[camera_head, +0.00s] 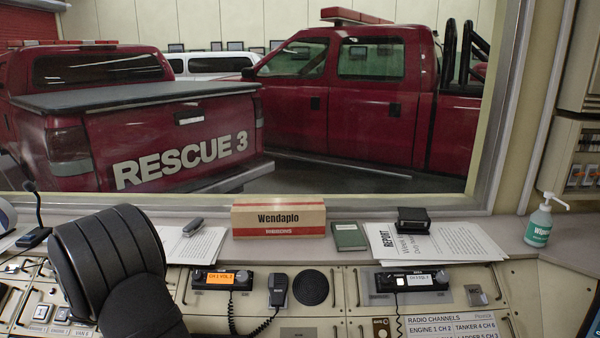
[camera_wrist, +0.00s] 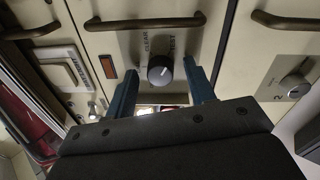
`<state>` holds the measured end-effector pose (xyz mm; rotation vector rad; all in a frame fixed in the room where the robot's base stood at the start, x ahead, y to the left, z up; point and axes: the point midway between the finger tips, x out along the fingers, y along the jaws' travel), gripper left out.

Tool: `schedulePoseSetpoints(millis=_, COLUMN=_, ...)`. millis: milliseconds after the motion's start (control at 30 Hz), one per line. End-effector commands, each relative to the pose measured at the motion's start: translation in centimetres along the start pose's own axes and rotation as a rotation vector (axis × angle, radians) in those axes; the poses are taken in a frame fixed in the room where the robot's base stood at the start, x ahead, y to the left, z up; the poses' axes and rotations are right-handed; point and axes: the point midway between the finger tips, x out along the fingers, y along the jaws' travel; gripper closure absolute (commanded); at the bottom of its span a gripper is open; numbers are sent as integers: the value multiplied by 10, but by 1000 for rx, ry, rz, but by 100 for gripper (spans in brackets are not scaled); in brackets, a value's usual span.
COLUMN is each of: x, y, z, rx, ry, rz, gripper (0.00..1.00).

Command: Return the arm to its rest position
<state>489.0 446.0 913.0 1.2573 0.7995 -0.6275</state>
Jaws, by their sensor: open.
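My gripper (camera_wrist: 160,70) shows in the wrist view with its two blue fingers apart and nothing held between them. A black round knob (camera_wrist: 160,72) on a cream panel appears in the gap between the fingertips, with CLEAR and TEST lettering beside it. I cannot tell how far the fingers stand from the panel. In the head view my black arm rises over the left of the console; my gripper is hidden there.
A second knob (camera_wrist: 294,87) sits at the right of the wrist view, near bar handles (camera_wrist: 145,22). The console holds a left radio (camera_head: 222,280), a right radio (camera_head: 412,281), a Wendaplo box (camera_head: 279,217) and a pump bottle (camera_head: 539,226).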

Motion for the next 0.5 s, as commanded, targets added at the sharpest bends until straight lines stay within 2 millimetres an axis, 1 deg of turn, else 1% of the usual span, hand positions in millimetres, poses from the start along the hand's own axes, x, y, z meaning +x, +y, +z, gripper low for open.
schedulePoseSetpoints(millis=300, x=0, y=1, z=1, rx=-239, ry=12, rz=-1, gripper=50)
schedulePoseSetpoints(millis=500, x=0, y=1, z=1, rx=-366, ry=19, rz=-1, gripper=50)
